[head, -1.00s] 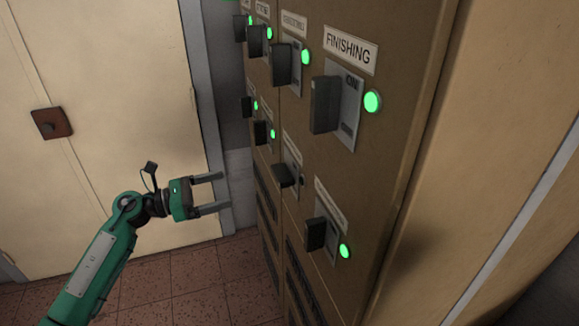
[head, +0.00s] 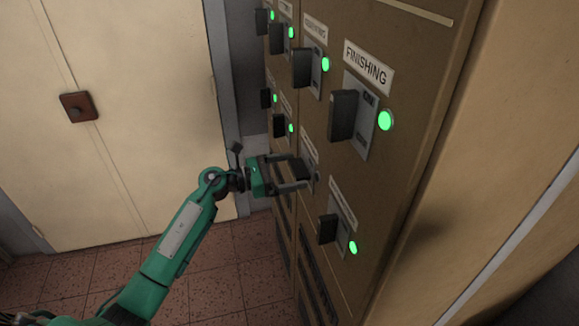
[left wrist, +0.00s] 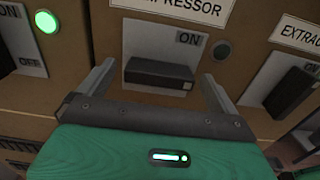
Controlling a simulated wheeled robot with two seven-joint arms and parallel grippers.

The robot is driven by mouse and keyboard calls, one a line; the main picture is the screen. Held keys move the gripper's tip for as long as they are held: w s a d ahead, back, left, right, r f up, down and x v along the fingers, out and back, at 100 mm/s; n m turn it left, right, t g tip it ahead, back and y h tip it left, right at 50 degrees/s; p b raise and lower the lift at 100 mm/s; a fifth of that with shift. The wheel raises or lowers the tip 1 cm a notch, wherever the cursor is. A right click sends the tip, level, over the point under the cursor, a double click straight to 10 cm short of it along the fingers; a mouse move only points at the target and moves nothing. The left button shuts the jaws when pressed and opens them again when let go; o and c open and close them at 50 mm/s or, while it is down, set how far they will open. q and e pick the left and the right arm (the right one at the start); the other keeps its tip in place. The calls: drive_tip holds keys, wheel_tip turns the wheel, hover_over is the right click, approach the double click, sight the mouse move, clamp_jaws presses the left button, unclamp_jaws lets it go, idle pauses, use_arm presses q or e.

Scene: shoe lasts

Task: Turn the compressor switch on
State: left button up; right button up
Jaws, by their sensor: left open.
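The compressor switch (left wrist: 158,73) is a black block-shaped handle on a grey plate, under a label partly cut off to "PRESSOR" in the left wrist view. The handle lies crosswise, below the word ON. The round lamp (left wrist: 221,51) beside it is dark. My left gripper (head: 301,171) is open, with its fingers at the cabinet front in the head view. In the left wrist view its two fingers (left wrist: 153,80) stand on either side of the handle, with gaps visible. The gripper body hides the lower plate. My right gripper is not in view.
The brown cabinet (head: 395,165) carries several other switches with green lit lamps, including the FINISHING switch (head: 343,116). The extractor switch (left wrist: 290,95) is close on the right in the wrist view. A cream door (head: 130,130) stands at left; the tiled floor (head: 225,260) is clear.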

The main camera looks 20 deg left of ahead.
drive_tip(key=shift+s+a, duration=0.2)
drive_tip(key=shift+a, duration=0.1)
use_arm(q)
drive_tip(key=shift+c, duration=1.2)
drive_tip(key=c, duration=0.7)
drive_tip(key=shift+c, duration=0.2)
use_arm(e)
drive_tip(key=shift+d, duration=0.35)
